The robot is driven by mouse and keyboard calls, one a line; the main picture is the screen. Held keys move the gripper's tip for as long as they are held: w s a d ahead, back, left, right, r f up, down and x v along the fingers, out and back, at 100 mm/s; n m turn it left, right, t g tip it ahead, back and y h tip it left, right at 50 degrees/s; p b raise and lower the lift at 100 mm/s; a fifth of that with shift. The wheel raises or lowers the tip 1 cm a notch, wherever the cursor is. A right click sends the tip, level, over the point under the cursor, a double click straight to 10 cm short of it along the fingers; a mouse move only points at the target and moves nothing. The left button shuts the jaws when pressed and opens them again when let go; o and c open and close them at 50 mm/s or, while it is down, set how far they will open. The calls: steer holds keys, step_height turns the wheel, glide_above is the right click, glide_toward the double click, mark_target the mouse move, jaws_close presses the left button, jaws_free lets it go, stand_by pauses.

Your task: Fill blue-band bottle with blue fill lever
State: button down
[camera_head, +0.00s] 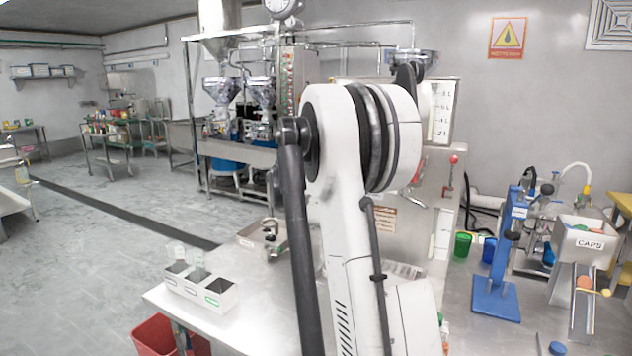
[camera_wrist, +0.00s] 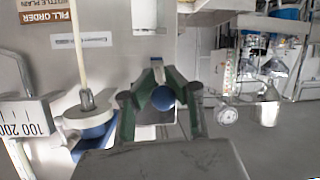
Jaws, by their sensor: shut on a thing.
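In the wrist view my gripper (camera_wrist: 162,92) has its green-edged fingers closed around a round blue knob (camera_wrist: 163,99), which looks like the end of the blue fill lever. The rest of that lever is hidden or hard to make out. To the left, a pale upright tube (camera_wrist: 80,50) ends at a round white top, with a blue part (camera_wrist: 92,138) showing beside my finger. This may be the blue-band bottle, but I cannot tell. In the head view my white arm hides my gripper and the blue lever.
A red-knobbed lever (camera_head: 453,160) is on the filling machine, right of my arm. A green cup (camera_head: 462,246), a blue cup (camera_head: 489,250), a blue press (camera_head: 496,298) and a caps box (camera_head: 588,243) stand right. A compartment rack (camera_head: 213,296) stands left, above a red bin (camera_head: 158,338).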

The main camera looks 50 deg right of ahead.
steer(key=shift+a, duration=0.1)
steer(key=c, duration=1.8)
jaws_free()
steer(key=shift+w+f, duration=0.1)
steer(key=shift+w, duration=0.1)
steer(key=shift+o, duration=0.2)
steer(key=shift+s, duration=0.1)
steer(key=v, duration=1.2)
